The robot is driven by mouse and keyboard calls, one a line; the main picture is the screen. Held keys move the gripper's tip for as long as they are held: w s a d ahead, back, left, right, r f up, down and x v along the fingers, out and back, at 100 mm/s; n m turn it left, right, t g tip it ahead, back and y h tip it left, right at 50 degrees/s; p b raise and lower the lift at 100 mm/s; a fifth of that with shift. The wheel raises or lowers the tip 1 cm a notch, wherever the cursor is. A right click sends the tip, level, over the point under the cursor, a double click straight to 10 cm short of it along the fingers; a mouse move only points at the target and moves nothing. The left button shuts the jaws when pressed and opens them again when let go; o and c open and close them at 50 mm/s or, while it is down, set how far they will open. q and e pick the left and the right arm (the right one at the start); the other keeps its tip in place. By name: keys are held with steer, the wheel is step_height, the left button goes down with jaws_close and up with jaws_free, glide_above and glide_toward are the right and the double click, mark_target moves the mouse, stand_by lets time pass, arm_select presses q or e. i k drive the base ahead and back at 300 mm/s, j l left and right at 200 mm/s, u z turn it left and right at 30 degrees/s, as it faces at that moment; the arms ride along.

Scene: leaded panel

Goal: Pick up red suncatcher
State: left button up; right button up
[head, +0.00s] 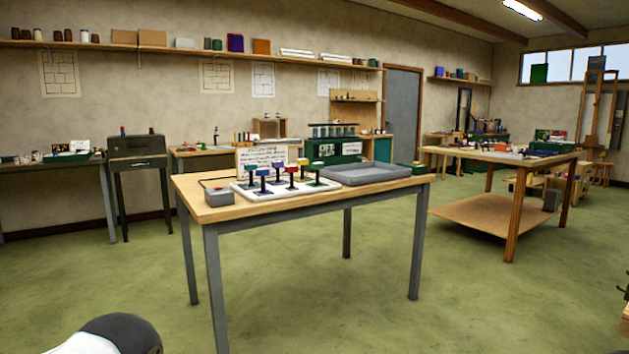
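Several small upright pieces with coloured tops and dark stems stand on a white board (241,190) on the near wooden-topped table (205,212). A red-topped piece (291,170) is among them, near the middle of the group. Neither of my grippers is in view. A white and black part of my own body shows at the bottom left edge.
A grey tray (368,174) lies right of the board, and a grey block (219,196) sits at the table's left corner. A small green-topped item (418,168) is at its right end. Another cluttered table (520,158) stands behind right. The green floor before the near table is clear.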

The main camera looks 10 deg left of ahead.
mark_target(290, 169)
steer(key=i+j+z, duration=0.4)
steer(key=i+j, duration=0.3)
steer(key=i, duration=0.1)
